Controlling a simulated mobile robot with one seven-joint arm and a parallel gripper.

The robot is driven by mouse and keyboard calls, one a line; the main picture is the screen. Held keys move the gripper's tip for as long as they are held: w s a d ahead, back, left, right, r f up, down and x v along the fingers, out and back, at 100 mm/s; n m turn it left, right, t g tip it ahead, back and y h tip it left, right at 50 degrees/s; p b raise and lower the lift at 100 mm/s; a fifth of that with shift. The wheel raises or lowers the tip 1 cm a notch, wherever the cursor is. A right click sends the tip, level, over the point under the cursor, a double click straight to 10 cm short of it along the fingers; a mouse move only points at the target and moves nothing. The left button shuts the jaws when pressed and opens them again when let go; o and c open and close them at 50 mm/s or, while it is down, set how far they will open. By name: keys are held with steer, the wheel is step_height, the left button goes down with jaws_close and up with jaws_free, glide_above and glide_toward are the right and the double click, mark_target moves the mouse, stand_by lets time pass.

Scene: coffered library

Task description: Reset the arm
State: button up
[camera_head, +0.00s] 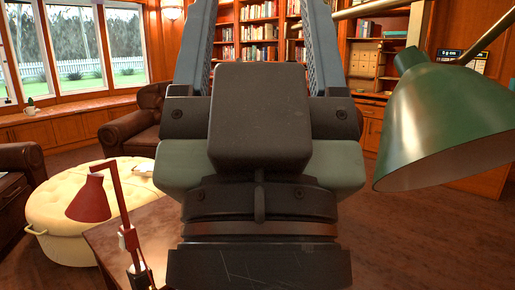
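My gripper (259,20) fills the middle of the head camera view, very close to the lens. Its dark grey body points up the picture. Its two fingers stand wide apart at the left and right, with bookshelves showing through the gap. The fingertips are cut off by the top edge. I see nothing between the visible parts of the fingers. The gripper hides the middle of the room.
A red lamp (90,199) stands by a wooden table (165,235) at lower left. A large green lampshade (445,120) is close on the right. Behind are a cream tufted ottoman (50,215), brown leather armchairs (140,125), bookshelves (262,32) and windows. Open floor shows at lower right.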

step_height(320, 180, up, 34)
steer(key=p, duration=3.1)
steer(key=shift+f, duration=0.2)
steer(key=shift+a, duration=0.1)
